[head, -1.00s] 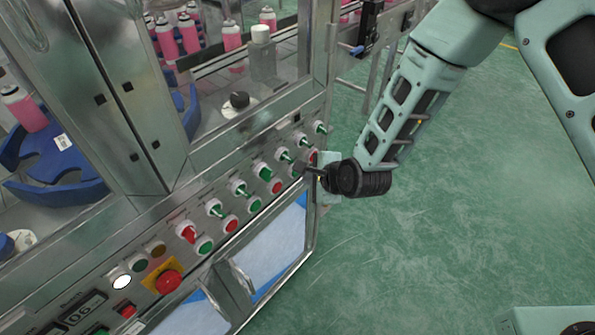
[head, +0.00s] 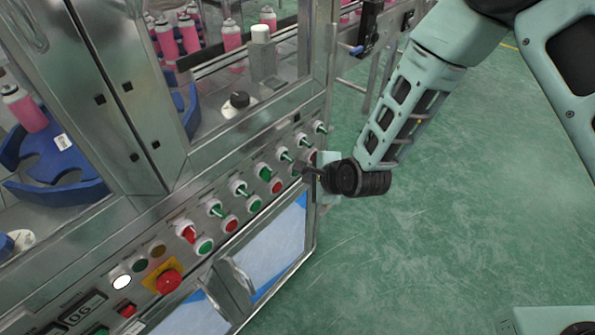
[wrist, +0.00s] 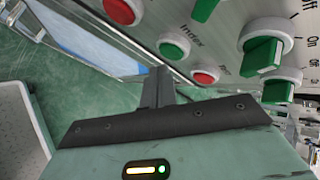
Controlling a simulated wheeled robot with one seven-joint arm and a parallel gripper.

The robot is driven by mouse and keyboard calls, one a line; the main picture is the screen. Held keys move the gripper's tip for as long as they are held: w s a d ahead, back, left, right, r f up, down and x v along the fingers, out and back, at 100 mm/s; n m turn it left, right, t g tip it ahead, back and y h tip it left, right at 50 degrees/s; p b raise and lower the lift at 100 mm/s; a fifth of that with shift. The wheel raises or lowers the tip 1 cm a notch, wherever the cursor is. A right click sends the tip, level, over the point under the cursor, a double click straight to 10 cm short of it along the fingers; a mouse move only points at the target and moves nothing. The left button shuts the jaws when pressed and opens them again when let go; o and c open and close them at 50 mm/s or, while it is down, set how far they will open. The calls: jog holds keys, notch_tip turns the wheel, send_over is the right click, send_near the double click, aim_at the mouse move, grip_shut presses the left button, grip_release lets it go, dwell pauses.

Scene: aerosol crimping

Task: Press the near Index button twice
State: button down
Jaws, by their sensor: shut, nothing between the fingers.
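The green button with the "Index" label beside it (wrist: 173,47) sits in a white ring on the panel in the wrist view. My gripper (wrist: 160,73) is shut and empty, its dark narrow fingertips just below this button in the picture. I cannot tell whether they touch it. In the head view my gripper (head: 306,171) is at the right end of the lower button row, close to the panel, and it partly covers the buttons there.
A red button (wrist: 205,77) lies to the right of the Index button and another red button (wrist: 122,11) to its left. Green selector knobs (wrist: 264,55) stick out above. A red emergency stop (head: 168,281) is far left on the panel. Open green floor lies right.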

jog(key=shift+w+a, duration=0.25)
jog(key=shift+a, duration=0.05)
jog(key=shift+w+a, duration=0.25)
jog(key=shift+a, duration=0.05)
dwell(0.7)
dwell(0.4)
jog(key=shift+s+d, duration=0.5)
jog(key=shift+d, duration=0.2)
jog(key=shift+s+d+b, duration=0.2)
jog(key=shift+s+d, duration=0.6)
jog(key=shift+d, duration=0.15)
jog(key=shift+s+d+b, duration=0.15)
jog(key=shift+s+d, duration=0.6)
jog(key=shift+d, duration=0.2)
